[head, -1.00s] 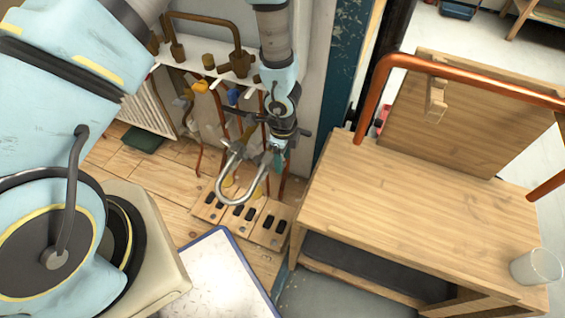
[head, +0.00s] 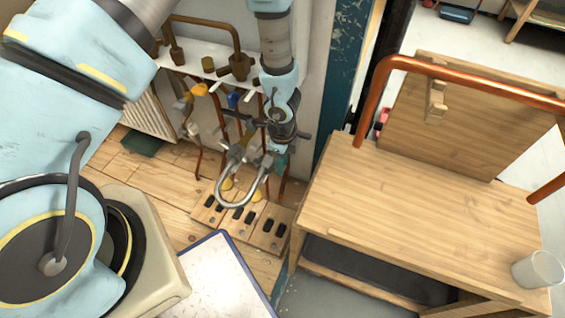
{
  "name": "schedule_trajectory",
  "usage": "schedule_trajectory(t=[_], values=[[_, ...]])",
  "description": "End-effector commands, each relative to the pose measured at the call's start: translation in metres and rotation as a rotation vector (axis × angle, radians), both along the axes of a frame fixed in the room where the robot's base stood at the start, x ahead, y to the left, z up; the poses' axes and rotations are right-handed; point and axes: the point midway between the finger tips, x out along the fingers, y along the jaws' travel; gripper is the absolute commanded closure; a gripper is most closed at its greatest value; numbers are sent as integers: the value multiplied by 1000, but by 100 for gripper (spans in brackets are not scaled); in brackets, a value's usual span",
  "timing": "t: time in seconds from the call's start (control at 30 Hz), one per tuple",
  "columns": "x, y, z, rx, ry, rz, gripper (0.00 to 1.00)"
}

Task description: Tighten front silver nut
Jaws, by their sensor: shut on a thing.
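A silver U-shaped pipe (head: 240,207) hangs below the pipework, just left of my wrist. Its right upper end, with a small silver nut (head: 267,160), is right at my gripper (head: 274,154). My gripper points down and is shut on what looks like this nut, though the jaws are small and partly hidden by my own wrist. The left upper end of the U-pipe, with another silver fitting (head: 234,152), is apart from the jaws.
Copper pipes, a yellow valve handle (head: 199,90) and a blue one (head: 233,100) are close behind. A wooden bench (head: 410,220) with a copper pipe frame (head: 470,78) and a glass (head: 538,269) stands right. A white, blue-edged board (head: 222,280) lies in front.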

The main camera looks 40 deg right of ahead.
Motion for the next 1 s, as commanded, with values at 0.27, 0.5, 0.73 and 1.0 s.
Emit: schedule_trajectory(t=[0.27, 0.5, 0.73, 1.0], values=[[0, 0, -1, 3, -5, -1, 100], [-5, -4, -13, 82, -131, -6, 100], [-6, -5, -23, 187, -293, -4, 100], [-6, -4, -24, 224, -348, 0, 100]])
